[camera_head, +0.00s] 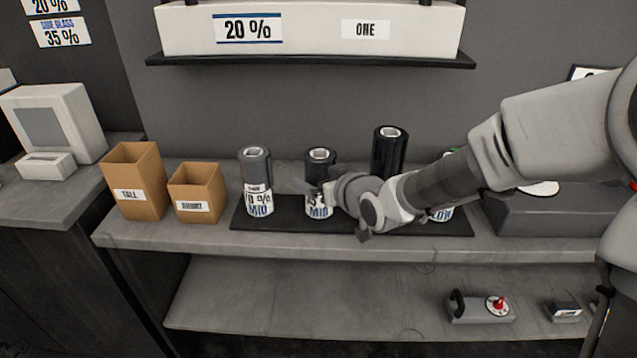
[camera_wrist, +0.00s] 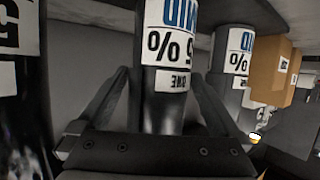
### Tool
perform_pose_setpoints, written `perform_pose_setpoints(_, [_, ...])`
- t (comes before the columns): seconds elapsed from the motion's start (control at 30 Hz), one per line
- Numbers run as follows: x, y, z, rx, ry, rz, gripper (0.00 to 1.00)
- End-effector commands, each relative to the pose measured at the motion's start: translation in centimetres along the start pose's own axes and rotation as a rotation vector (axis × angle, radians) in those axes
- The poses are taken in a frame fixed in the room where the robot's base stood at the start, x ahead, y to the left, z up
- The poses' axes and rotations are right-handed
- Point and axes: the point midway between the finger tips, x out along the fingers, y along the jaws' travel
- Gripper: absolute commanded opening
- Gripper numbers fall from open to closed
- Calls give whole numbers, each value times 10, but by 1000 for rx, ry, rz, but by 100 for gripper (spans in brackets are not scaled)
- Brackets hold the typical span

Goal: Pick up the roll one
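A dark roll (camera_head: 319,165) stands upright on the black mat (camera_head: 280,217), with a white label reading MID and a percentage ending in 5. In the wrist view, where the labels are upside down, this roll (camera_wrist: 168,108) also bears a small ONE label. My gripper (camera_head: 318,190) is beside it in the head view. In the wrist view my gripper (camera_wrist: 160,85) has its fingers apart, one on each side of the roll, with a visible gap at the left finger. My wrist hides part of the roll's right side in the head view.
A grey MID roll (camera_head: 256,170) stands to the left and a taller black roll (camera_head: 389,148) to the right. Another labelled roll (camera_head: 441,213) is mostly hidden by my arm. Two cardboard boxes, one tall (camera_head: 135,180) and one short (camera_head: 197,190), stand farther left. A shelf (camera_head: 310,62) hangs above.

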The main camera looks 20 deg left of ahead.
Motion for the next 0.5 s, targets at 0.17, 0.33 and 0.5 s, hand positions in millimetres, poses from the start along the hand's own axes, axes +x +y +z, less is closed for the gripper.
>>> perform_pose_setpoints(0.17, [0, 0, 0, 0, 0, 0, 68])
perform_pose_setpoints(0.33, [0, 0, 0, 0, 0, 0, 37])
perform_pose_setpoints(0.5, [0, 0, 0, 0, 0, 0, 6])
